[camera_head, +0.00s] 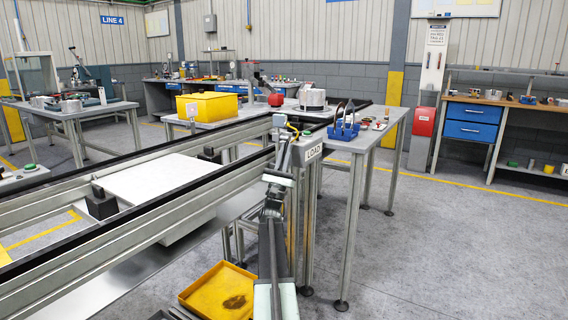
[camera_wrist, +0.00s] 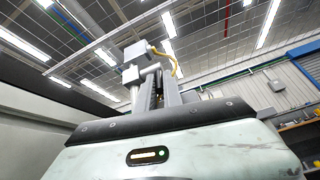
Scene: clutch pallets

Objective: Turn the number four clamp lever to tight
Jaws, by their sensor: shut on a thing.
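My arm rises from the bottom of the head view to the conveyor corner by the LOAD sign (camera_head: 313,153). My gripper (camera_head: 284,142) is at its upper end, small and partly merged with the grey parts there. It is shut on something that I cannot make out. I cannot pick out a number four clamp lever or its position in either view. The wrist view looks steeply up past a pale green housing of mine at a grey upright part with a block on top (camera_wrist: 140,50) and a yellow cable (camera_wrist: 166,56).
Conveyor rails (camera_head: 130,160) run along the left. A yellow box (camera_head: 207,106) and a round metal part (camera_head: 313,98) stand on benches behind. A blue tray (camera_head: 343,131) is right of the gripper. A yellow tray (camera_head: 215,290) lies low. The right floor (camera_head: 440,250) is clear.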

